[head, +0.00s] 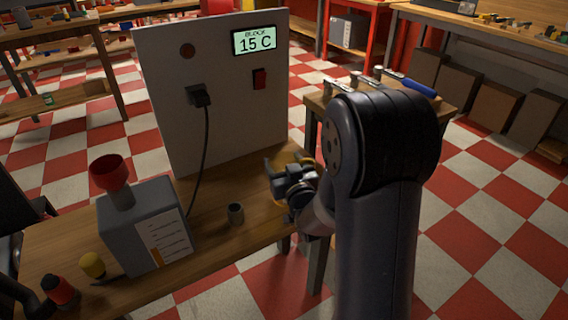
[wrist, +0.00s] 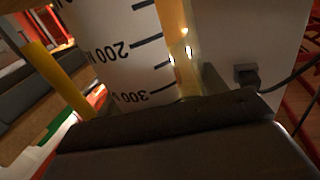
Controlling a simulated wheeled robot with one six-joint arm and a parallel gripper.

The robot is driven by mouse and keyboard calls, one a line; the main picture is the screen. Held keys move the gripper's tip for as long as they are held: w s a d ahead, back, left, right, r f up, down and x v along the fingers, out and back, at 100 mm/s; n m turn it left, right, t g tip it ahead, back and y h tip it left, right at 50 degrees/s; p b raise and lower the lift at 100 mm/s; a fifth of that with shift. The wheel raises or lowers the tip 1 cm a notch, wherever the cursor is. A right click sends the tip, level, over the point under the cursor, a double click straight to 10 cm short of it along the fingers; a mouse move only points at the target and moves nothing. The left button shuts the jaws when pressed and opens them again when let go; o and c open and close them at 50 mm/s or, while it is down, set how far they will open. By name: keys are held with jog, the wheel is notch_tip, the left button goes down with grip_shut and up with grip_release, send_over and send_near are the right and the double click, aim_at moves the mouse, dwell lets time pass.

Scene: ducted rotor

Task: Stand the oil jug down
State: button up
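The oil jug (wrist: 185,60) fills the middle of the wrist view, very close. It has a white scale strip marked 200 and 300, and amber shows along its right side. A yellow bar (wrist: 55,78) at left may be its handle. My gripper (head: 284,180) is at the right end of the bench, with the jug's amber round part (head: 290,158) just behind it. The dark gripper body (wrist: 165,125) lies right against the jug, and the gripper appears shut on it. The fingertips and the jug's base are hidden, so I cannot tell whether it touches the bench.
The wooden bench (head: 215,205) carries a grey box with a red funnel (head: 145,225), a small grey cup (head: 236,213) and a yellow-topped item (head: 93,265). A tall panel (head: 215,95) reading 15 C stands behind. A tool-covered side table (head: 440,108) stands at right.

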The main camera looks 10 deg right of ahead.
jog(key=o, duration=0.5)
jog(key=shift+s, duration=0.1)
jog(key=s, duration=1)
jog(key=shift+s+d, duration=0.3)
jog(key=shift+d, duration=0.1)
jog(key=shift+w, duration=0.1)
jog(key=w, duration=0.7)
jog(key=w+a, duration=0.1)
jog(key=w, duration=0.2)
jog(key=shift+w, duration=0.4)
jog(key=shift+s+d+r+p, duration=0.1)
jog(key=shift+r+p, duration=0.25)
jog(key=shift+f, duration=0.1)
